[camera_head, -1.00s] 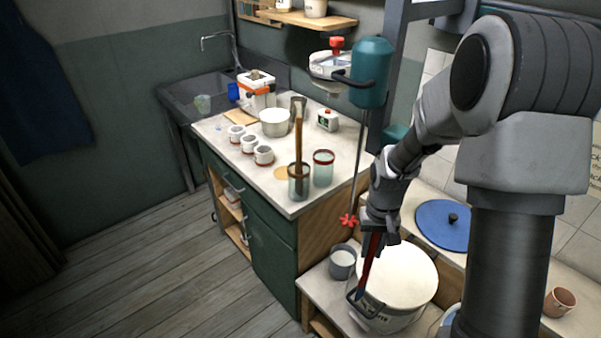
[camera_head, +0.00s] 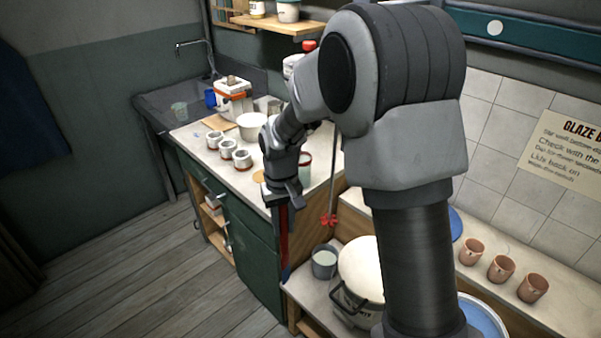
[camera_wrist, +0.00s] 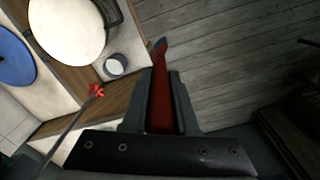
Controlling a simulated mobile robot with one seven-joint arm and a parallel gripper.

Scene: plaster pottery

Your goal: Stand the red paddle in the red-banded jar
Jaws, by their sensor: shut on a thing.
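My gripper (camera_head: 284,194) is shut on the red paddle (camera_head: 284,228), which hangs nearly straight down with its blue tip lowest. The paddle hangs in front of the green cabinet's near end. In the wrist view the paddle (camera_wrist: 161,98) lies between the two fingers, its tip over the floor. The red-banded jar (camera_head: 305,167) stands on the counter just behind and right of my gripper, partly hidden by my arm. It is pale green with a red rim. The jar with the wooden stick is hidden behind my arm and gripper.
A mixer rod with a red head (camera_head: 329,220) hangs close right of my gripper. A grey pot (camera_head: 324,262) and a white-lidded bucket (camera_head: 361,268) stand on the lower bench. Several small white pots (camera_head: 228,149) and a white bowl (camera_head: 252,126) stand on the counter (camera_head: 196,140).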

